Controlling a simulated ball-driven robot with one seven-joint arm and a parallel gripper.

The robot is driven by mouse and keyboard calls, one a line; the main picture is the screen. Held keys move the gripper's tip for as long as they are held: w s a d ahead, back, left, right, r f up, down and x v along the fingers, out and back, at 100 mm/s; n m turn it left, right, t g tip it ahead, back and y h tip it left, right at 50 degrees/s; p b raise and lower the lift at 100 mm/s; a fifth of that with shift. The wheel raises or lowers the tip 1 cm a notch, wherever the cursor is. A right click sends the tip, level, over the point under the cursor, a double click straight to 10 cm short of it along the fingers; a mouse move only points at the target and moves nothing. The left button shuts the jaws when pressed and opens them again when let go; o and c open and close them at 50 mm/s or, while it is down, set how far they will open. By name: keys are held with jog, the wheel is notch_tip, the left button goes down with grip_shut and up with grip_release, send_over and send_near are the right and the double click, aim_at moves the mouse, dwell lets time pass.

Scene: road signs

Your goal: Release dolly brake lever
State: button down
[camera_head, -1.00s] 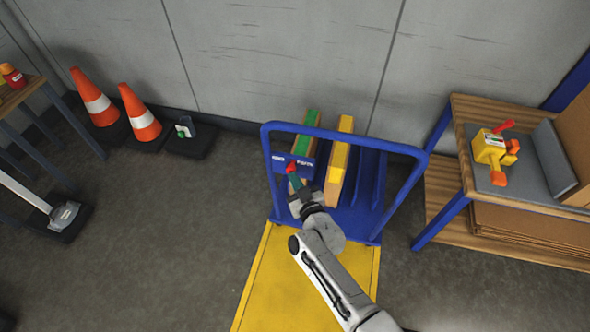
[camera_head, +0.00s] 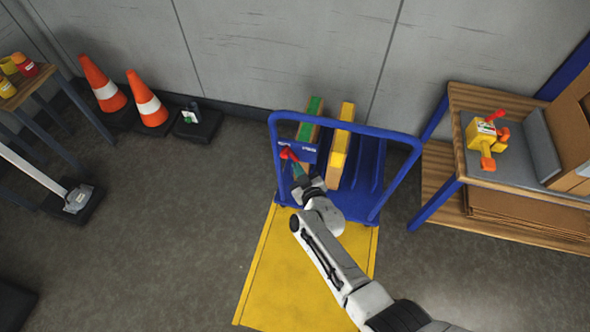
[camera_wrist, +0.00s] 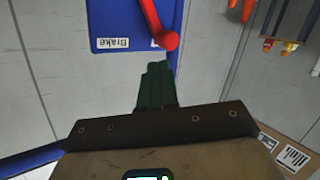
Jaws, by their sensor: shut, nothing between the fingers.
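In the wrist view, the lever slants down to the right to a round red knob (camera_wrist: 167,41), beside a white "Brake" label (camera_wrist: 113,44). Another label is partly hidden behind the knob. My gripper (camera_head: 297,171) is just below the lever in the head view. In the wrist view its green fingers (camera_wrist: 155,68) are together and empty, just below the knob; contact cannot be told.
Long green-topped (camera_head: 309,117) and yellow (camera_head: 341,143) pieces stand in the dolly rack, close to my gripper. A wooden shelf (camera_head: 455,170) with a yellow device (camera_head: 485,138) is at right. Cones (camera_head: 150,104) stand by the wall.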

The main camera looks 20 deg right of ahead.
jog(key=a+r+p+v, duration=0.1)
jog(key=r+p+v, duration=0.1)
jog(key=p+v, duration=0.5)
jog(key=shift+p+v, duration=0.35)
jog(key=shift+v, duration=0.9)
jog(key=s+d+r+m+g, duration=0.1)
jog(key=s+r+g, duration=0.3)
jog(key=s, duration=0.6)
jog(key=s+d+r+m+g+b, duration=0.1)
jog(key=s+d+r+g, duration=0.3)
jog(key=s, duration=0.5)
jog(key=s+d+r+m+g+b, duration=0.1)
jog(key=s+d+r+m+g, duration=0.1)
jog(key=s+g, duration=0.4)
jog(key=s+d+r, duration=0.1)
jog(key=s+r, duration=0.1)
jog(key=s, duration=0.2)
jog(key=shift+s+d+r+g, duration=0.2)
jog(key=shift+s+d+g, duration=0.05)
jog(key=shift+s+g, duration=0.05)
